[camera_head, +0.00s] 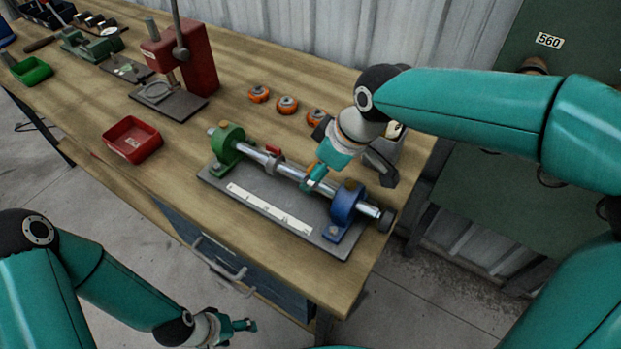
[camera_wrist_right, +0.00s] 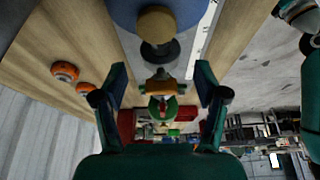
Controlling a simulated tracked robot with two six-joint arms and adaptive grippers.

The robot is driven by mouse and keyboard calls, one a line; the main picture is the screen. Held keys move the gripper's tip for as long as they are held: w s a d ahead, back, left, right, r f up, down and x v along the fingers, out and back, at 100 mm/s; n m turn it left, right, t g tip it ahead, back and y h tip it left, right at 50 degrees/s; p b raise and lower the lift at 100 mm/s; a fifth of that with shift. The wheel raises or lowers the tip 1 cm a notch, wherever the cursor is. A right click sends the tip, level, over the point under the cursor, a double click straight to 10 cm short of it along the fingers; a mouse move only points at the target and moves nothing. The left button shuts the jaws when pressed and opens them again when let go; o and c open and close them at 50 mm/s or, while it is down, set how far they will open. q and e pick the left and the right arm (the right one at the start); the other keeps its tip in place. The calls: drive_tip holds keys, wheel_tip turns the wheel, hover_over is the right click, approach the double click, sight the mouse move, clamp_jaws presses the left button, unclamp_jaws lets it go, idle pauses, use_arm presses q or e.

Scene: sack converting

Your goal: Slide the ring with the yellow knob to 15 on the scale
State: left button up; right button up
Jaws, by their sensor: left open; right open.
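A steel shaft (camera_head: 293,170) runs between a green bearing block (camera_head: 228,145) and a blue bearing block (camera_head: 345,204) on a grey plate. The ring with the yellow knob is mostly hidden by my right gripper (camera_head: 317,177) in the head view. In the right wrist view its amber knob (camera_wrist_right: 158,87) shows between the open fingers of that gripper (camera_wrist_right: 161,92), with a gap on each side. A ring with a red knob (camera_head: 273,152) sits nearer the green block. The white scale (camera_head: 268,208) lies in front; its numbers are unreadable. My left gripper (camera_head: 240,326) is open and empty, away from the bench.
A red bin (camera_head: 132,140), a red press (camera_head: 185,62) and several orange wheels (camera_head: 287,105) stand on the wooden bench (camera_head: 80,107). A drawer handle (camera_head: 220,266) sticks out at the bench front. Bare wood lies left of the plate.

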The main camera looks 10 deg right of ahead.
drive_tip(key=x, duration=0.5)
drive_tip(key=shift+s, duration=0.1)
drive_tip(key=shift+r, duration=0.1)
clamp_jaws()
